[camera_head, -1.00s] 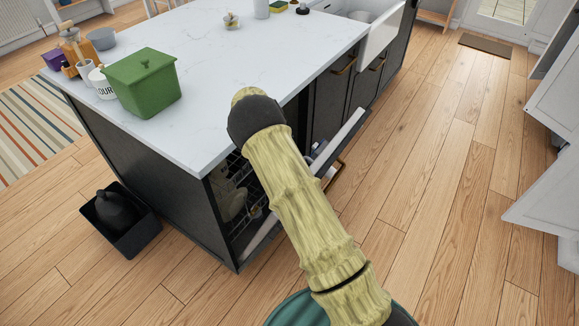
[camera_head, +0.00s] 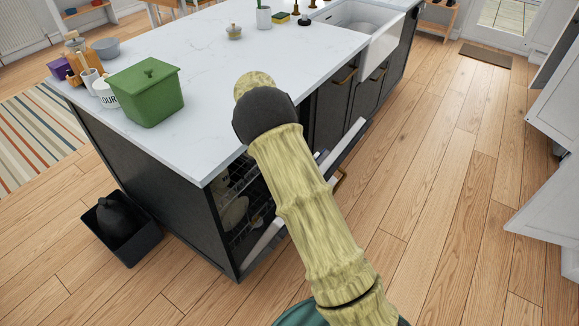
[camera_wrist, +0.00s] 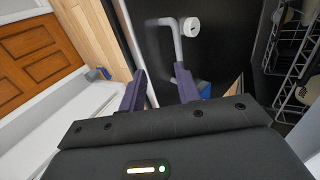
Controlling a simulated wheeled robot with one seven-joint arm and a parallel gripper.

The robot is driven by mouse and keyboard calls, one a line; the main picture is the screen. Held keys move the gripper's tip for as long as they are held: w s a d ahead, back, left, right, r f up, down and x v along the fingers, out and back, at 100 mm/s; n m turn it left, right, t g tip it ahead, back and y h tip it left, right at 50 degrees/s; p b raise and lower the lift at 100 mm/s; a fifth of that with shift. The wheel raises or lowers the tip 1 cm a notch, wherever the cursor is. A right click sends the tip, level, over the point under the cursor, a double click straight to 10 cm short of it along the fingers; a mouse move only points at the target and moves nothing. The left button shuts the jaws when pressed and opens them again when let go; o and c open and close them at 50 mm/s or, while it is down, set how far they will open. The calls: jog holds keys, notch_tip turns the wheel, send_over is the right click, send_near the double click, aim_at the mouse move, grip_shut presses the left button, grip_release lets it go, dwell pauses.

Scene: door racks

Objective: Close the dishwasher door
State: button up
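The dishwasher in the dark island stands open, with its racks (camera_head: 235,205) showing in the head view. Its door (camera_head: 345,145) is lowered part way, with a brass handle (camera_head: 340,181) on its outer side. My arm crosses in front and covers the middle of the door. My gripper is hidden there in the head view. In the wrist view my gripper (camera_wrist: 160,70) is open, its two dark purple fingers apart. Beyond them is a dark panel (camera_wrist: 222,45) with a round white fitting. I cannot tell whether the fingers touch the door.
The white island top (camera_head: 240,80) overhangs the dishwasher and carries a green bin (camera_head: 146,92). A black box (camera_head: 122,228) stands on the floor at the left. Open white doors (camera_head: 548,200) stand at the right. The wood floor between is clear.

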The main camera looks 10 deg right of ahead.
jog(key=shift+w+r, duration=0.1)
jog(key=shift+r, duration=0.3)
jog(key=shift+d+r, duration=0.1)
jog(key=shift+d, duration=0.05)
jog(key=c, duration=0.7)
jog(key=shift+s+d+r, duration=0.15)
jog(key=shift+s+d, duration=0.1)
jog(key=shift+s, duration=0.05)
grip_shut()
jog(key=s+d+r+n+y, duration=0.1)
jog(key=s, duration=0.1)
jog(key=s+d+r+n+t, duration=0.1)
jog(key=s, duration=0.2)
jog(key=s+d+r+n+t+y, duration=0.1)
jog(key=s, duration=0.2)
jog(key=shift+d+y, duration=0.3)
jog(key=shift+d, duration=0.05)
jog(key=s+r+n+t+y, duration=0.1)
jog(key=s+n+t, duration=0.3)
jog(key=s, duration=1.2)
jog(key=shift+d+r+n, duration=0.15)
jog(key=shift+r+n, duration=0.05)
jog(key=shift+n, duration=0.6)
